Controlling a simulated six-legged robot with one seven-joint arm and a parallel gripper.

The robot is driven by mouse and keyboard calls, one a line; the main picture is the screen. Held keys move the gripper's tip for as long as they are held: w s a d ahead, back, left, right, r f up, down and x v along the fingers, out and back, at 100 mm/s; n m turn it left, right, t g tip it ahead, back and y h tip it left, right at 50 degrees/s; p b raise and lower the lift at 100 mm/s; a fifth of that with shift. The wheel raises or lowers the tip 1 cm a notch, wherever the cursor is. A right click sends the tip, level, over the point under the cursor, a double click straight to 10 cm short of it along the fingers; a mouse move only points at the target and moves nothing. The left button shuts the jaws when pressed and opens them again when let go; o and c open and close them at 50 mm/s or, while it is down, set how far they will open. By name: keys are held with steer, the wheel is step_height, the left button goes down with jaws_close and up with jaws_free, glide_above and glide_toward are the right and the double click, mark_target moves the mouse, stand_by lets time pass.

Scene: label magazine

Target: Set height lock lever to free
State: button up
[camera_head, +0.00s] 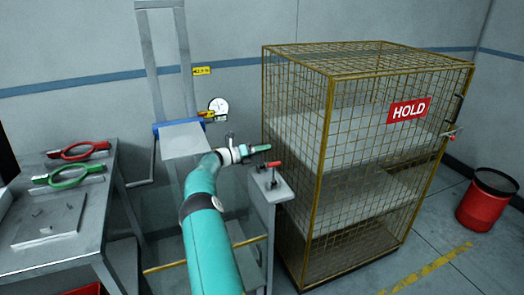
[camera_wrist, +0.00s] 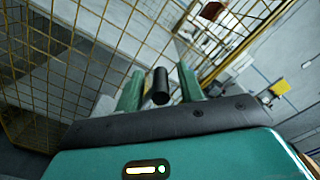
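My gripper (camera_wrist: 160,80) shows two green fingers in the wrist view. They stand apart, one on each side of a black cylindrical piece (camera_wrist: 160,88), with a gap on both sides. I cannot tell whether this piece is the lever's grip. In the head view my gripper is at the end of my teal arm, in front of the cage's left side. Just below it a small red-handled lever (camera_head: 272,164) stands on a pale post top (camera_head: 270,186). No lettering shows, so I cannot confirm it is the height lock lever or read its setting.
A yellow mesh cage (camera_head: 328,130) with a HOLD sign (camera_head: 408,110) stands close on the right. A lift frame (camera_head: 146,60) with a dial (camera_head: 218,106) is behind my arm. A bench (camera_head: 100,215) with red and green tools stands left. A red bin (camera_head: 482,207) stands far right.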

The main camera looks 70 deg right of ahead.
steer(key=v, duration=0.7)
steer(key=shift+w+a, duration=0.2)
steer(key=shift+r, duration=0.1)
stand_by(0.5)
